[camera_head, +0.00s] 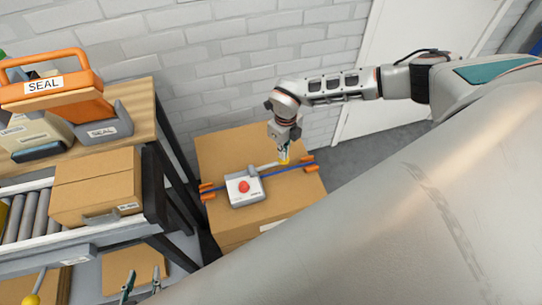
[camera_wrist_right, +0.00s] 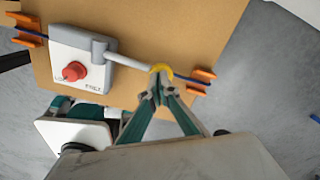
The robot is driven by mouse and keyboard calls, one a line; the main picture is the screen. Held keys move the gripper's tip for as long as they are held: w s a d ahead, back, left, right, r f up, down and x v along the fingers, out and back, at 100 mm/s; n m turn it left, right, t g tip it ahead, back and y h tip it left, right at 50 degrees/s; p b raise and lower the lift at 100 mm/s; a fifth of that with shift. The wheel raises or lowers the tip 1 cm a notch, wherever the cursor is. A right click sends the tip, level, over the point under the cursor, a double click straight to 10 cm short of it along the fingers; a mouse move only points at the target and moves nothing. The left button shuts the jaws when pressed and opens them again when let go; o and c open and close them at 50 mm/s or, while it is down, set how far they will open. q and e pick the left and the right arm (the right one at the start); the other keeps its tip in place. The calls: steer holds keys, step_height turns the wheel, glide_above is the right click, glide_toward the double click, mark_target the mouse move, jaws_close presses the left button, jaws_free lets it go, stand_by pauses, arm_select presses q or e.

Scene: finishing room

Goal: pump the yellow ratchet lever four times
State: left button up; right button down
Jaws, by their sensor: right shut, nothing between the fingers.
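The ratchet lever is a pale rod with a yellow end (camera_wrist_right: 161,68), sticking out from a white tensioner box with a red knob (camera_wrist_right: 75,70). In the head view the yellow end (camera_head: 283,158) lies right under my right gripper (camera_head: 284,148), and the box (camera_head: 244,188) sits on a large carton (camera_head: 230,150). In the right wrist view the fingers of my right gripper (camera_wrist_right: 158,88) are closed together, their tips at the yellow end. The tips partly cover it; nothing shows between them. My left gripper (camera_head: 141,284) shows only two separated fingertips at the bottom edge.
A blue strap (camera_head: 285,171) with orange corner pieces (camera_head: 307,163) crosses the carton. A wooden bench (camera_head: 140,105) holds an orange SEAL tool (camera_head: 55,98) at left. A smaller carton (camera_head: 95,188) sits on a roller conveyor (camera_head: 25,215). A brick wall stands behind.

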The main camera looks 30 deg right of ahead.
steer(key=shift+d+f, duration=0.1)
steer(key=shift+f, duration=0.15)
steer(key=shift+s+f, duration=0.1)
stand_by(0.3)
steer(key=shift+a+r+p, duration=0.2)
steer(key=shift+r+p, duration=0.4)
steer(key=shift+r, duration=0.15)
steer(key=shift+a+r+p, duration=0.2)
steer(key=shift+r+p, duration=0.35)
steer(key=shift+r, duration=0.2)
steer(key=shift+w+a+r+p, duration=0.1)
steer(key=shift+a+r+p, duration=0.1)
steer(key=shift+r, duration=0.2)
steer(key=shift+w+a+r+p, duration=0.1)
steer(key=shift+r+p, duration=0.1)
steer(key=shift+r, duration=0.2)
steer(key=shift+w+a+r, duration=0.1)
steer(key=shift+a+r, duration=0.05)
steer(key=shift+r, duration=0.4)
steer(key=shift+a+r, duration=0.15)
steer(key=shift+r, duration=0.4)
steer(key=shift+f, duration=0.3)
